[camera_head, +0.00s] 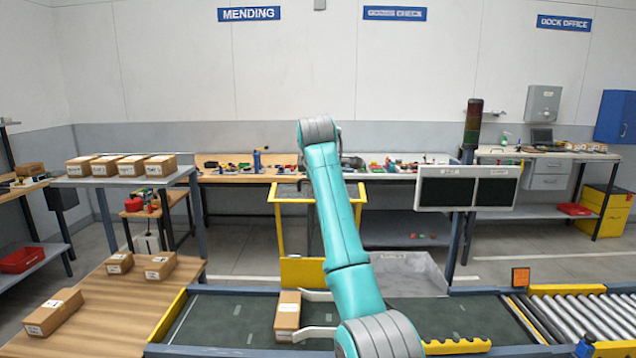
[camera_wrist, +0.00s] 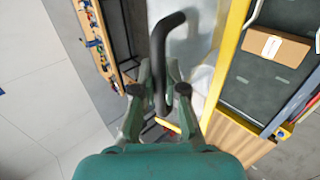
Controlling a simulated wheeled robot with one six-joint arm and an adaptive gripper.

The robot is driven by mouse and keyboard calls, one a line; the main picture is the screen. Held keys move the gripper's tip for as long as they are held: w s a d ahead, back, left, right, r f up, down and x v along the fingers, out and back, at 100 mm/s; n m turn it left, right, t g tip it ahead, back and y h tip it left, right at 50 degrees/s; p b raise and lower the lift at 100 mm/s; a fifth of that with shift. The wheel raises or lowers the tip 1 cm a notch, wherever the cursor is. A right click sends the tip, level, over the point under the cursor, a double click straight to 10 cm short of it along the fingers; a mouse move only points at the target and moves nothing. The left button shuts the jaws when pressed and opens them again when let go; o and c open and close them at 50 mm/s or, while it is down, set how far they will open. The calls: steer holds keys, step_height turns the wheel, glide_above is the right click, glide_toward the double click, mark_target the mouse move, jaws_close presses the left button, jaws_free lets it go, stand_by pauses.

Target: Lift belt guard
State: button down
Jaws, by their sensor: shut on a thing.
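The belt guard (camera_head: 278,215) looks like a yellow frame at the far side of the dark conveyor belt (camera_head: 230,318), partly hidden by my arm. In the wrist view, a yellow edge (camera_wrist: 228,62) runs beside the belt, next to a pale panel. A dark bent handle (camera_wrist: 165,35) lies between the fingers of my gripper (camera_wrist: 160,80). The gripper is shut on this handle. In the head view, the gripper is mostly hidden behind my arm. How far the guard is raised is hard to tell.
A carton (camera_head: 288,310) sits on the belt; it also shows in the wrist view (camera_wrist: 276,46). Rollers (camera_head: 580,312) continue at the right. A wooden table (camera_head: 105,325) with cartons stands left. A monitor (camera_head: 467,188) stands right of my arm. A cluttered bench (camera_head: 235,176) lies behind.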

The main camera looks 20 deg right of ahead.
steer(key=c, duration=1.2)
jaws_free()
steer(key=v, duration=1.2)
